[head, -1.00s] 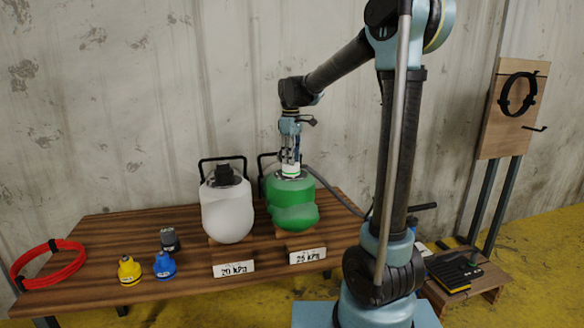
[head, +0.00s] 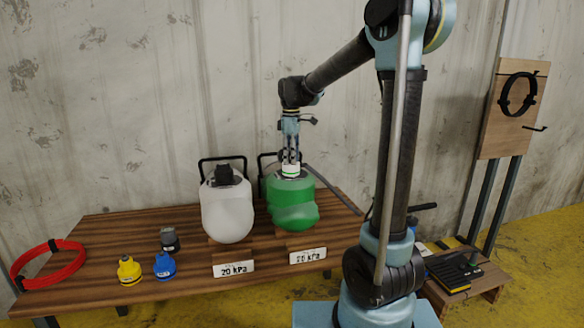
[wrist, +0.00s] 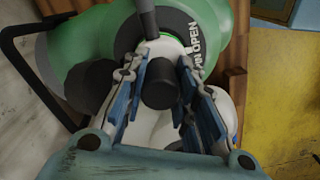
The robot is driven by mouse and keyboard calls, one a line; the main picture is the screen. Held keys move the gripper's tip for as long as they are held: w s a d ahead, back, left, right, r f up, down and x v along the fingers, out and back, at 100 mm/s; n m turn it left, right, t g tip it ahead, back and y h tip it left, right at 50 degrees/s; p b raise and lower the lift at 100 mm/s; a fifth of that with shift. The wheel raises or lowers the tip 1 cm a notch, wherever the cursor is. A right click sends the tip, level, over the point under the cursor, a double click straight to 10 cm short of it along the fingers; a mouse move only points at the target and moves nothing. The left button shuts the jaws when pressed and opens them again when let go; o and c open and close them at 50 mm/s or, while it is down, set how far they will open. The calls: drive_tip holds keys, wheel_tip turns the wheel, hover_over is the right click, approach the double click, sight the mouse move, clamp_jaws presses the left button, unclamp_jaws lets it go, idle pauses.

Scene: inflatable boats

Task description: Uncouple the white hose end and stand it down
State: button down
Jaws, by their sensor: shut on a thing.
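The white hose end (head: 291,170) sits upright on top of the green inflatable (head: 290,200). My gripper (head: 291,158) points down from above and is shut on it. In the wrist view, the white hose end (wrist: 165,48) lies between the blue-padded fingers of my gripper (wrist: 160,85), with a dark stub in the middle. A dark ring (wrist: 190,30) around it on the green boat (wrist: 85,55) carries white lettering, partly hidden, ending in "OPEN". I cannot tell whether the hose end is still locked in the valve.
A white inflatable (head: 227,210) with a black cap stands just left of the green one. Yellow (head: 129,271), blue (head: 165,266) and grey (head: 169,240) fittings and a red hose coil (head: 48,263) lie on the left of the wooden bench (head: 110,228). A low stand (head: 490,280) is at right.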

drive_tip(key=c, duration=1.2)
unclamp_jaws()
drive_tip(key=shift+w, duration=0.15)
drive_tip(key=shift+r, duration=0.1)
wheel_tip(320, 180, up, 11)
drive_tip(key=shift+r, duration=0.15)
drive_tip(key=shift+d+r, duration=0.1)
drive_tip(key=shift+r, duration=0.05)
drive_tip(key=shift+s+d, duration=0.25)
drive_tip(key=shift+d, duration=0.05)
drive_tip(key=s+d+f+m+t, duration=0.1)
drive_tip(key=s+d+f+m, duration=0.4)
drive_tip(key=s+d+f, duration=0.55)
drive_tip(key=s+d+f+m+t, duration=0.1)
drive_tip(key=s+d+f+m, duration=0.5)
drive_tip(key=s, duration=0.7)
drive_tip(key=s+d+f+m, duration=0.1)
drive_tip(key=s+f, duration=0.1)
drive_tip(key=f, duration=0.1)
drive_tip(key=s+d+f+m, duration=0.1)
drive_tip(key=s+f, duration=0.2)
drive_tip(key=s+d+f+m, duration=0.1)
drive_tip(key=s+f+m, duration=0.1)
drive_tip(key=s+f, duration=0.1)
drive_tip(key=shift+d+f, duration=0.3)
drive_tip(key=shift+f, duration=0.3)
